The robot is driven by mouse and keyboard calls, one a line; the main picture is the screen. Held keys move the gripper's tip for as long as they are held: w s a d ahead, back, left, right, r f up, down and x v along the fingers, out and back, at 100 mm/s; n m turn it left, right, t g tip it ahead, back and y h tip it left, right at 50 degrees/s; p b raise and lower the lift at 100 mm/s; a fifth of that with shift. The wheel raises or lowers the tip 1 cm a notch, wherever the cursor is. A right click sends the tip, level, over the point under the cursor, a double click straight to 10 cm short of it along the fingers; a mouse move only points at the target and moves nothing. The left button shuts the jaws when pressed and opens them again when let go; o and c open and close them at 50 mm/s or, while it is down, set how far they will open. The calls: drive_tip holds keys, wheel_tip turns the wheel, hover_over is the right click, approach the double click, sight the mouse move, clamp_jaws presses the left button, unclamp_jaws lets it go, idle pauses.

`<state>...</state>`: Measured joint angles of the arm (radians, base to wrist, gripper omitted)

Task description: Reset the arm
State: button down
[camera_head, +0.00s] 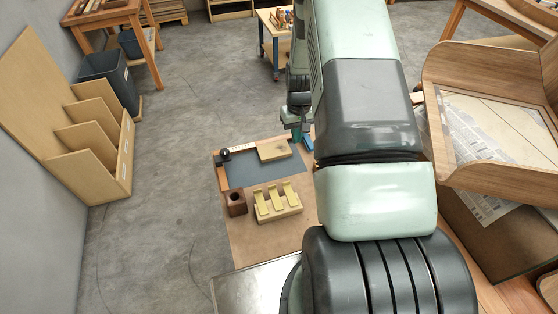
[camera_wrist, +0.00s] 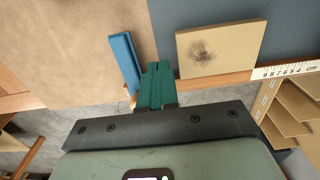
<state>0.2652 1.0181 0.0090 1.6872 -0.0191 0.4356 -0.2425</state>
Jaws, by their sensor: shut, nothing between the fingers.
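My gripper shows in the wrist view (camera_wrist: 156,70) with its teal fingers together and nothing between them. In the head view my gripper (camera_head: 297,134) is small and partly hidden behind my arm, over the far edge of the work board. A blue bar (camera_wrist: 124,58) lies just left of the fingers in the wrist view, apart from them. A tan wooden plate (camera_wrist: 220,49) with a dark scorched spot lies to their right; it also shows in the head view (camera_head: 274,150) on the dark mat.
The dark mat (camera_head: 250,175) has a ruler strip (camera_wrist: 290,71) along its far edge and a black knob-like piece (camera_head: 224,155) at its corner. A slotted wooden block (camera_head: 278,203) and a brown holed block (camera_head: 236,203) stand nearer. A curved wooden tray (camera_head: 470,70) stands right of my arm.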

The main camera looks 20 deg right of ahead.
sight(261, 152)
drive_tip(key=shift+d+f, duration=0.1)
drive_tip(key=shift+f, duration=0.45)
drive_tip(key=shift+f, duration=0.2)
idle(1.8)
drive_tip(key=shift+f, duration=0.65)
drive_tip(key=shift+r, duration=0.25)
idle(0.4)
drive_tip(key=shift+a, duration=6.4)
drive_tip(key=shift+d, duration=0.6)
drive_tip(key=shift+r, duration=0.1)
